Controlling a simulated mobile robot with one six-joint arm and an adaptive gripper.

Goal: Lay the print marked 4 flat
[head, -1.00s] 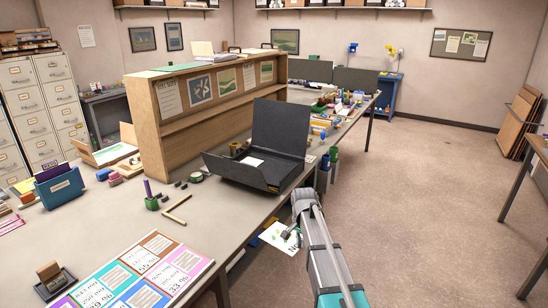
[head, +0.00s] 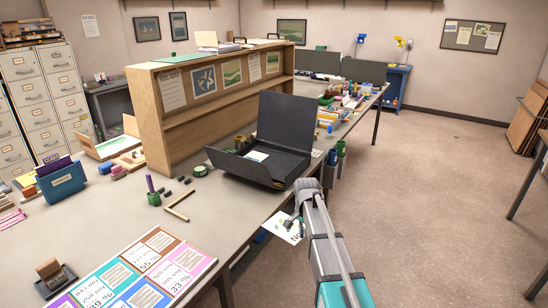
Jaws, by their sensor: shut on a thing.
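My gripper (head: 294,221) is at the right side of the long table, out over the floor beside its edge. It is shut on a white print (head: 279,229) with green marks and dark lettering. The print hangs tilted, lower than the table top, and is partly covered by the gripper. I cannot read a 4 on it. An open black box (head: 283,160) stands on the table beyond the gripper, its lid raised at the back. A small white card (head: 256,156) lies inside it.
A wooden shelf unit (head: 205,118) stands on the table behind the box. Coloured cards (head: 139,271), a green tape roll (head: 200,170) and a blue holder (head: 62,183) are on the near table (head: 100,228). The floor (head: 420,220) to the right is clear.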

